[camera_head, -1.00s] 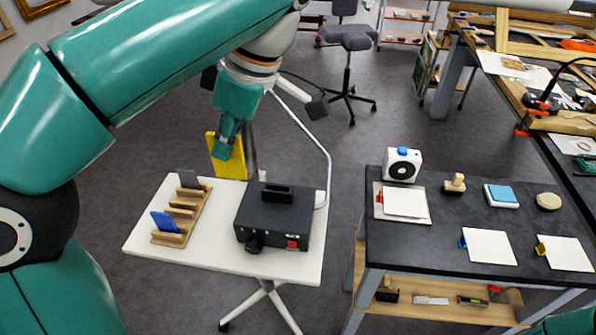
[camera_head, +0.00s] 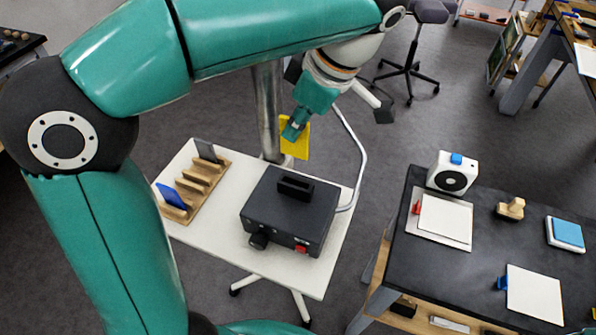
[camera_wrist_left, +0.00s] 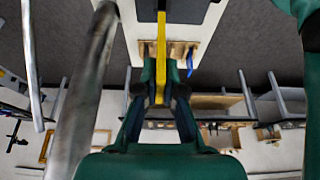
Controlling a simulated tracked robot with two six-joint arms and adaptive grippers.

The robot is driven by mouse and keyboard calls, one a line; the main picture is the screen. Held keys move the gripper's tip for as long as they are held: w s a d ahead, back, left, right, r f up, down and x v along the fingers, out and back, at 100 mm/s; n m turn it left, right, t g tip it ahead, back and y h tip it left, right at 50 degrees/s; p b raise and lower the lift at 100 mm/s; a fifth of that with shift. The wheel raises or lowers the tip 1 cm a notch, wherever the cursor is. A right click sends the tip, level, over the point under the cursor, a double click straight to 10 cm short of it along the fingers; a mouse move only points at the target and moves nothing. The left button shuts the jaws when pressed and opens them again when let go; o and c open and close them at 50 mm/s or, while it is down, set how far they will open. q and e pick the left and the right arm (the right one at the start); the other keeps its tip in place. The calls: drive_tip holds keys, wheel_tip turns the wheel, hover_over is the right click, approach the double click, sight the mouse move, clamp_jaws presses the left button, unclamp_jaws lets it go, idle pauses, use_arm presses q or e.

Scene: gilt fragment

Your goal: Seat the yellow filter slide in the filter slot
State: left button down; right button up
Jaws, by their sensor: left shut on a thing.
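The yellow filter slide (camera_head: 297,140) is held upright by my left gripper (camera_head: 293,130). In the left wrist view the yellow slide (camera_wrist_left: 161,45) shows edge-on between the two fingers (camera_wrist_left: 160,85). The filter slot (camera_head: 294,184) is the dark raised opening on top of the black box (camera_head: 278,222) on the white table (camera_head: 192,240). The slide is apart from the slot, above and behind the box near the table's back edge. My right gripper is not in view.
A wooden rack (camera_head: 196,186) left of the box holds a blue slide (camera_head: 171,197) and a dark grey slide (camera_head: 207,151). A metal pole (camera_head: 267,110) and a pale cable (camera_head: 358,150) stand behind. A dark bench (camera_head: 490,250) is to the right.

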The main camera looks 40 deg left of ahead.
sight(295, 156)
use_arm(q)
wheel_tip(295, 156, down, 7)
drive_tip(key=shift+f, duration=0.15)
drive_tip(key=shift+s+d+f, duration=0.1)
drive_tip(key=shift+s+f, duration=0.05)
drive_tip(key=shift+f, duration=1.85)
drive_tip(key=c, duration=1.3)
unclamp_jaws()
drive_tip(key=shift+r, duration=0.1)
